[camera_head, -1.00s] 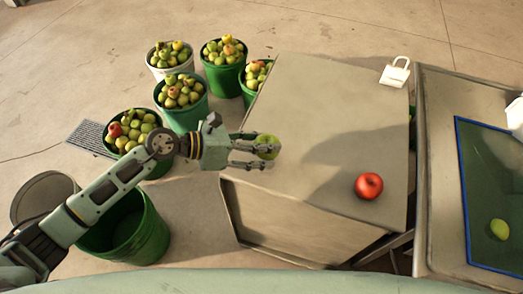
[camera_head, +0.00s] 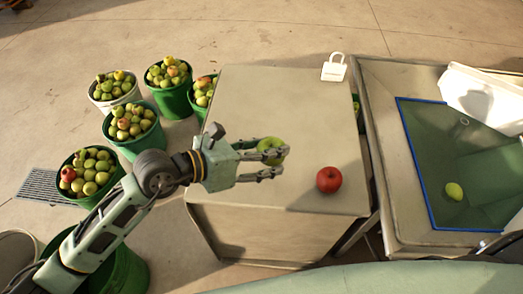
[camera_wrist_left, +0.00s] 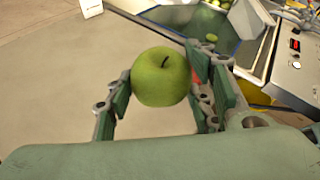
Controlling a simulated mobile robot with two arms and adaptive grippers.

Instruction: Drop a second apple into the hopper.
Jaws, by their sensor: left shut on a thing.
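My left gripper (camera_head: 264,160) is shut on a green apple (camera_head: 271,150), held above the beige table. In the left wrist view the green apple (camera_wrist_left: 160,77) sits between the two fingers, its stem showing. A red apple (camera_head: 329,179) rests on the table to the right of the gripper. The hopper (camera_head: 408,235), a metal basin with a blue-edged green inside, stands at the right. One yellow-green apple (camera_head: 453,191) lies in it. The hopper also shows at the top of the left wrist view (camera_wrist_left: 172,15). My right gripper is not in view.
The beige table (camera_head: 290,100) carries a white padlock-shaped object (camera_head: 334,68) at its far right corner. Several buckets of apples, such as a green one (camera_head: 150,142), stand on the floor at left. A white chute-like piece (camera_head: 465,88) is at the hopper's far side.

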